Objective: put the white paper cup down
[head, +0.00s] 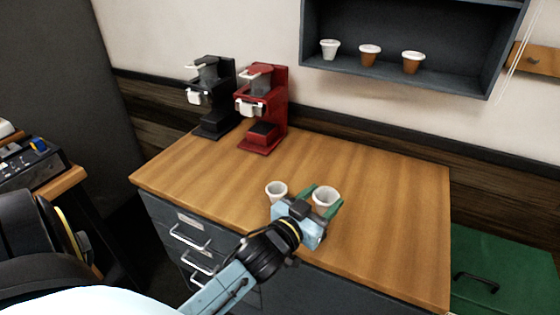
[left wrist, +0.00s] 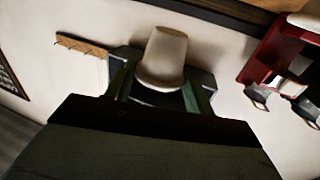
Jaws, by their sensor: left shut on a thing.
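A white paper cup (head: 325,198) is held upright between the green fingers of my left gripper (head: 321,194), over the front part of the wooden counter (head: 385,205). In the left wrist view the same cup (left wrist: 163,60) sits between the two fingers (left wrist: 160,88) and appears upside down. I cannot tell whether its base touches the counter. A second white cup (head: 276,191) stands on the counter just left of the gripper. My right gripper is not in view.
A black brewer (head: 211,95) and a red brewer (head: 264,108) stand at the counter's back left. A dark wall shelf (head: 395,78) holds one white cup (head: 330,49) and two brown ones (head: 370,55). The counter's right side is clear. A green cabinet (head: 505,275) stands at right.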

